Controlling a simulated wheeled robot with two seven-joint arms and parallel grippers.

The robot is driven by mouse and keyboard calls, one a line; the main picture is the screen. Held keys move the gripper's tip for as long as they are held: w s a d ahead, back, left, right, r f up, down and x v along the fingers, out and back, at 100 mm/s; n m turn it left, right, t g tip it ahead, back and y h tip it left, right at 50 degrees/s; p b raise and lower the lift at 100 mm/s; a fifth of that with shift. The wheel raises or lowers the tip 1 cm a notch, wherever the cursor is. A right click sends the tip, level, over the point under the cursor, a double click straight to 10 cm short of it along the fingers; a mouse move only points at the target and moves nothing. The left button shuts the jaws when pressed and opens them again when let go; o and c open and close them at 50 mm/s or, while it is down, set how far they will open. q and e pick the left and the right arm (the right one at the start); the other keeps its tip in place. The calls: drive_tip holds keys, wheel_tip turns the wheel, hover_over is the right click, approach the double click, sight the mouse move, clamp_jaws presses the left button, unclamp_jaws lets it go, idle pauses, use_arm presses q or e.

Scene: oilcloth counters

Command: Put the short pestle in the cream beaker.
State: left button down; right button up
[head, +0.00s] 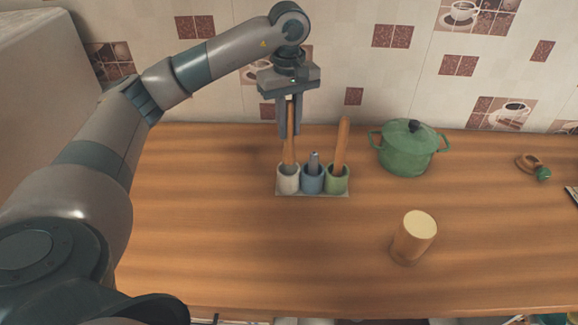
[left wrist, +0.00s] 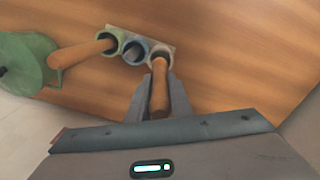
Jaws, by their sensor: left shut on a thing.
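The cream beaker (head: 288,184) stands at the left end of a row of three beakers on a small base. My left gripper (head: 290,134) points down above it and is shut on a slim wooden pestle (head: 290,152). The pestle is close to upright, and its lower end is at or inside the cream beaker's mouth; how deep I cannot tell. In the left wrist view the pestle (left wrist: 159,98) lies between the fingers, in line with the cream beaker (left wrist: 160,56). My right gripper is not in view.
The blue beaker (head: 312,184) holds a short grey item, and the green beaker (head: 337,185) holds a wooden stick (head: 342,143) leaning right. A green pot (head: 406,155) stands to the right. A wooden cylinder (head: 415,238) stands nearer. The counter's left part is clear.

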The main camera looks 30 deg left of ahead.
sight(289, 153)
use_arm(q)
wheel_tip(289, 153, down, 4)
drive_tip(key=shift+s+r+p, duration=0.1)
drive_tip(key=shift+p, duration=0.65)
drive_tip(key=shift+f, duration=0.65)
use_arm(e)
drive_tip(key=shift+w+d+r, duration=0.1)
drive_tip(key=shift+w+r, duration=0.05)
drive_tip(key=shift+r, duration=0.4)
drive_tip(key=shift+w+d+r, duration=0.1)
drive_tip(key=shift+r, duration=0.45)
use_arm(q)
drive_tip(key=shift+f, duration=0.1)
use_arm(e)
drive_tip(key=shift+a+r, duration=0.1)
use_arm(q)
wheel_tip(289, 153, down, 2)
drive_tip(key=shift+f+p, duration=0.25)
drive_tip(key=shift+p, duration=0.65)
drive_tip(key=shift+f, duration=0.5)
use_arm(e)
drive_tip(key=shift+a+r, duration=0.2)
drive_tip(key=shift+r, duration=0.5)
